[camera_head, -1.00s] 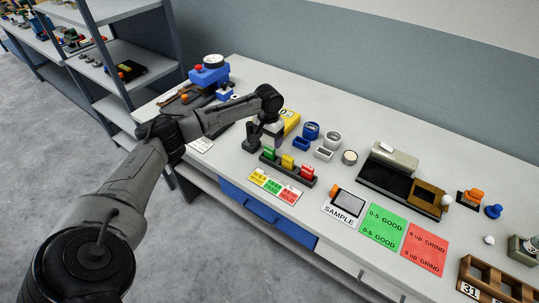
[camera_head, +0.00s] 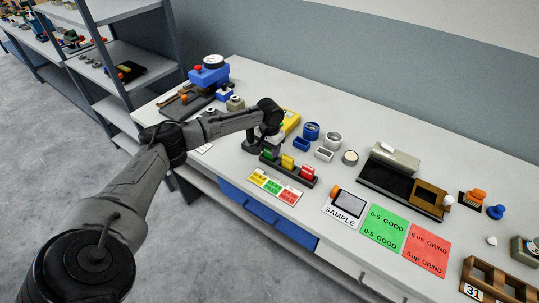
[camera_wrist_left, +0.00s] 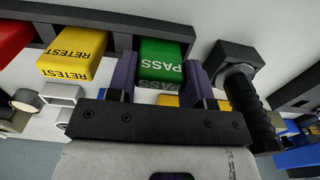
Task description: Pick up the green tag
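The green tag (camera_head: 270,154) stands in the left slot of a dark rack (camera_head: 293,172), beside a yellow tag (camera_head: 288,162) and a red tag (camera_head: 307,172). In the left wrist view the green tag (camera_wrist_left: 162,62) reads PASS. My left gripper (camera_head: 264,145) is right at the green tag and hides part of it in the head view. In the left wrist view its two fingers stand one on each side of the tag, open around it with little gap. Whether they touch it is hard to tell. My right gripper is not in view.
A yellow, green and red label card (camera_head: 274,188) lies in front of the rack. A yellow device (camera_head: 290,122) and blue and grey cups (camera_head: 311,131) stand behind it. A SAMPLE card (camera_head: 342,208) lies to the right. A shelf stands at the left.

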